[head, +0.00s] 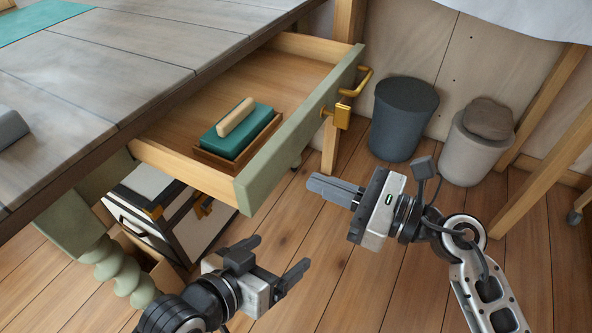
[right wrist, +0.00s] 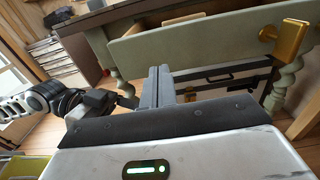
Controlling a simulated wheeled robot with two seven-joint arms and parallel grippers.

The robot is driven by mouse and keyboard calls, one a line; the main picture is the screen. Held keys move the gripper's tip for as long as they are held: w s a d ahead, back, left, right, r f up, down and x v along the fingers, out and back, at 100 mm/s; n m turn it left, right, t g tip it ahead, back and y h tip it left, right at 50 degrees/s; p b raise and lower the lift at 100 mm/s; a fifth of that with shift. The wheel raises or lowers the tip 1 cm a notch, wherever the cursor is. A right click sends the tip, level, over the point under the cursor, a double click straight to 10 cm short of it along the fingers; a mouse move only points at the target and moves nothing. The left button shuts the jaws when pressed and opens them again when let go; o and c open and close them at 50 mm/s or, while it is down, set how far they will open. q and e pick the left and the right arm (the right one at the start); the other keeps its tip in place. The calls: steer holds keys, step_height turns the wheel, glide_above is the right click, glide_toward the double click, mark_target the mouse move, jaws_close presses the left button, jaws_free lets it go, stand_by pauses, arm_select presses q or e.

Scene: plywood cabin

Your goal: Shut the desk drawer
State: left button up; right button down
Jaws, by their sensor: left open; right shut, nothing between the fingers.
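The desk drawer (head: 304,133) is pulled well out from under the grey plank desk (head: 120,75). Its green front shows a brass handle (head: 357,82) and a brass lock (head: 342,117). A teal block with a wooden grip (head: 237,132) sits in a small brown tray inside it. My right gripper (head: 312,184) is shut and empty, pointing at the drawer front from the right, apart from it. In the right wrist view the drawer front (right wrist: 205,49) lies beyond the shut fingers. My left gripper (head: 281,256) is open and empty, below the drawer's near corner.
A white and black case (head: 185,225) stands under the desk beside a green twisted leg (head: 116,268). A dark bin (head: 403,120) and a pale bin (head: 470,150) stand by the back wall. Bare plank floor (head: 320,235) lies between my grippers.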

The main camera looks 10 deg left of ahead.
mark_target(278, 167)
steer(key=shift+x, duration=2.6)
